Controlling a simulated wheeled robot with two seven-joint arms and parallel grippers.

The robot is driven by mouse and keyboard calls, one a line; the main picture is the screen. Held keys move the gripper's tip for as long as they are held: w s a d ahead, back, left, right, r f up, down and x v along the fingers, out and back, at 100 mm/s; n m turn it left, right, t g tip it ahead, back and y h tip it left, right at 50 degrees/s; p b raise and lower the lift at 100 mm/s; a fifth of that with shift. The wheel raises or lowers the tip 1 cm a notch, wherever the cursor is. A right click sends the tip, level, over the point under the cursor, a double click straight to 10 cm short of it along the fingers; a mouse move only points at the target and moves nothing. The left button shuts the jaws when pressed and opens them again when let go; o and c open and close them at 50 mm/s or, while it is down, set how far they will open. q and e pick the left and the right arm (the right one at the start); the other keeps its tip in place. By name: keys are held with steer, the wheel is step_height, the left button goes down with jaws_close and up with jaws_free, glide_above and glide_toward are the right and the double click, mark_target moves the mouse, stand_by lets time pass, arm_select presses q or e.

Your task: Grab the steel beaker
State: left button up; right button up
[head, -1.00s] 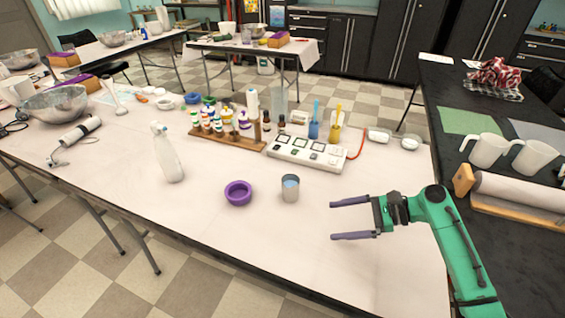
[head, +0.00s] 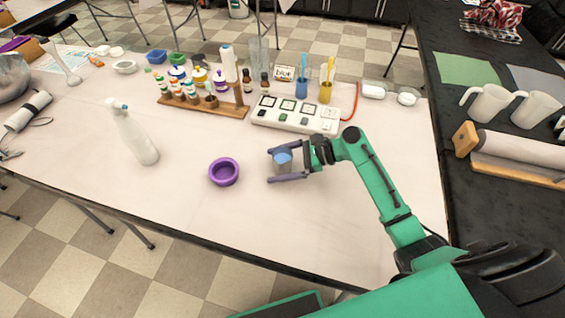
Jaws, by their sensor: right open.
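The steel beaker (head: 283,161) is a small grey metal cup with a bluish inside, standing upright on the white table (head: 330,215). My right gripper (head: 270,165) reaches in from the right. Its two purple-grey fingers are open, one on the far side of the beaker and one on the near side, with the beaker between them. Whether either finger touches the beaker I cannot tell. My left gripper is not in view.
A purple bowl (head: 224,172) stands just left of the beaker, close to the fingertips. A white spray bottle (head: 133,135) stands further left. A white power strip (head: 296,114) and a wooden rack (head: 203,107) with bottles are behind. The table in front is clear.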

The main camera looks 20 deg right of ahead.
steer(key=shift+x, duration=1.05)
steer(key=shift+d, duration=0.1)
steer(key=c, duration=1.5)
steer(key=shift+r, duration=0.1)
